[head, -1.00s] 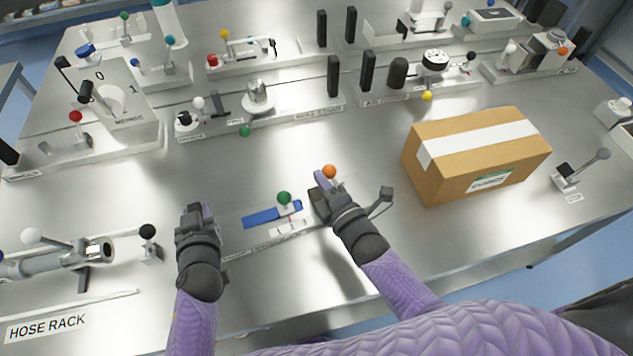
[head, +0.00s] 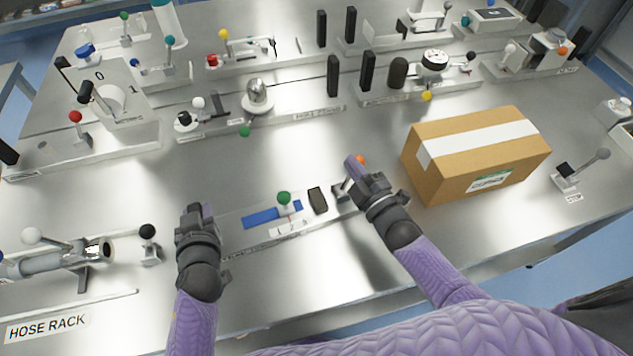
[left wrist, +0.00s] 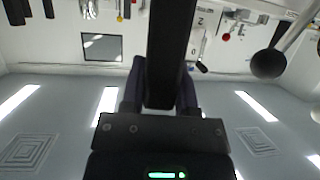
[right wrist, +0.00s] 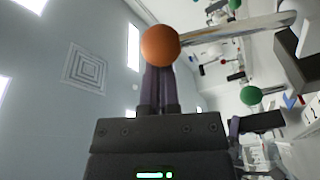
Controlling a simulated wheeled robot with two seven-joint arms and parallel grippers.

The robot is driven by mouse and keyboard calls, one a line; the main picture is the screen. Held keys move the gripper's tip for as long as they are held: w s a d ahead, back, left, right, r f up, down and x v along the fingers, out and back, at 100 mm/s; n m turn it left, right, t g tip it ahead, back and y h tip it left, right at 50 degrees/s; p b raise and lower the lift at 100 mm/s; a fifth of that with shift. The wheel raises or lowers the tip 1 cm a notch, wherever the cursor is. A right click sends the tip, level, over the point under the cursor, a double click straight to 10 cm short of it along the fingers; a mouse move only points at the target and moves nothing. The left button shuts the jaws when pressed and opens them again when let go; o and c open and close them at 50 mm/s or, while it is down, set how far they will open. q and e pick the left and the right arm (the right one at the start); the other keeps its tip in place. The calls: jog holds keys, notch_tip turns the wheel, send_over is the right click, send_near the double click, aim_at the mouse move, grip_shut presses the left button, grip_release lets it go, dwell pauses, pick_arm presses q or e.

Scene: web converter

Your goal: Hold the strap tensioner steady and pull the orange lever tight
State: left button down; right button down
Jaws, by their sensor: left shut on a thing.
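The strap tensioner is a low pale base (head: 240,243) with a blue strip (head: 262,217), a green knob (head: 284,198) and a dark block (head: 318,200). My left gripper (head: 206,212) is at its left end, shut on a black upright bar (left wrist: 172,45); the head view hides most of that bar. The lever's orange ball (head: 361,160) is at the right end, partly behind my right gripper (head: 354,165). In the right wrist view the orange ball (right wrist: 160,46) is at the tips of my right fingers, which are close together. Its metal rod runs to the right.
A taped cardboard box (head: 430,180) stands close to the right of my right gripper. A hose rack fixture (head: 60,262) is at the left. Several fixtures with coloured knobs line the back. The bench between is clear.

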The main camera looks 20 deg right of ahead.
pick_arm(q)
jog(key=shift+s+a+f, duration=0.1)
jog(key=shift+s+f, duration=0.2)
jog(key=shift+f, duration=0.2)
pick_arm(e)
jog(key=shift+d+f, duration=0.15)
jog(key=shift+d, duration=0.2)
jog(key=s+a+r, duration=0.1)
jog(key=s, duration=0.8)
jog(key=shift+s+r, duration=0.25)
pick_arm(q)
jog(key=shift+w+r, duration=0.15)
jog(key=shift+r, duration=0.1)
pick_arm(e)
jog(key=shift+w+a+r, duration=0.1)
jog(key=shift+w+r, duration=0.1)
jog(key=shift+r, duration=0.05)
pick_arm(q)
jog(key=shift+c, duration=1.4)
grip_release()
jog(key=shift+w+r+p, duration=0.1)
jog(key=shift+r+p, duration=0.1)
jog(key=shift+p, duration=0.1)
jog(key=v, duration=1.2)
